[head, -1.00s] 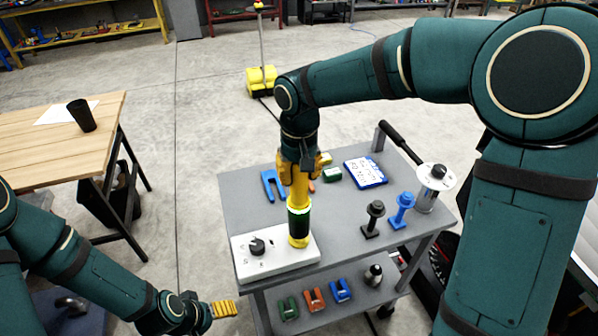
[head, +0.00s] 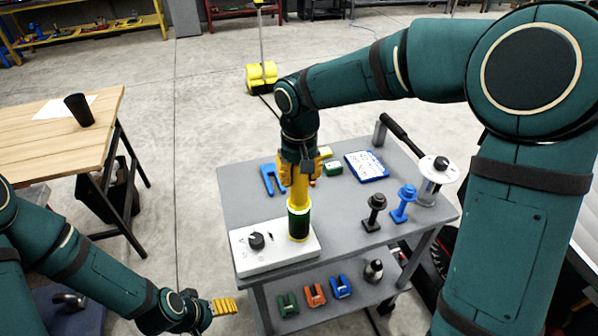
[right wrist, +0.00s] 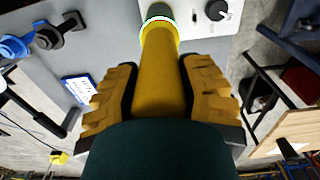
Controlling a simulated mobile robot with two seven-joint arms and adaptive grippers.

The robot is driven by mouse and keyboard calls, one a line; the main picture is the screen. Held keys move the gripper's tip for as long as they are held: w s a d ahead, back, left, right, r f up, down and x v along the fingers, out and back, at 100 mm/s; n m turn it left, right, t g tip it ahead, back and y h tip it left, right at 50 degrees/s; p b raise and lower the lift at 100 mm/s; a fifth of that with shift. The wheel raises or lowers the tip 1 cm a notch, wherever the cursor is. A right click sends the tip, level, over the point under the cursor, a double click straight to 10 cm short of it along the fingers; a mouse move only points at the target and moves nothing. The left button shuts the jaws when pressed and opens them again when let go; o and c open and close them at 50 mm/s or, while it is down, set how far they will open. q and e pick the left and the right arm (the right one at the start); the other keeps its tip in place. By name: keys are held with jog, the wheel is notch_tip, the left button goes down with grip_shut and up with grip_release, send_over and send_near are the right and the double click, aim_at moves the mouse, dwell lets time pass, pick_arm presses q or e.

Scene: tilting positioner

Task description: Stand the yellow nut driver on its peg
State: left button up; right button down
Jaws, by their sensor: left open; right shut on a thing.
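The yellow nut driver (head: 299,228) stands roughly upright over the right part of the white control box (head: 262,262), with a dark green band around its lower part. My right gripper (head: 299,180) is shut on its upper part from above. In the right wrist view the yellow shaft (right wrist: 160,75) runs between both fingers of that gripper (right wrist: 160,85) toward the white box (right wrist: 200,15). The peg is not visible, and I cannot tell whether the driver's lower end touches the box. My left gripper (head: 222,307) is open and empty, low at the left of the cart.
The grey cart (head: 340,215) carries a blue fork-shaped piece (head: 272,178), a blue-framed sheet (head: 366,167), black (head: 375,212) and blue (head: 403,203) knobbed posts, and a lever device (head: 432,180). Coloured clips (head: 314,294) sit on the lower shelf. A wooden table (head: 60,115) stands left.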

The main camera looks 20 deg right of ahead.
grip_release()
dwell(0.5)
jog(key=shift+r+p, duration=2.75)
jog(key=shift+r, duration=0.75)
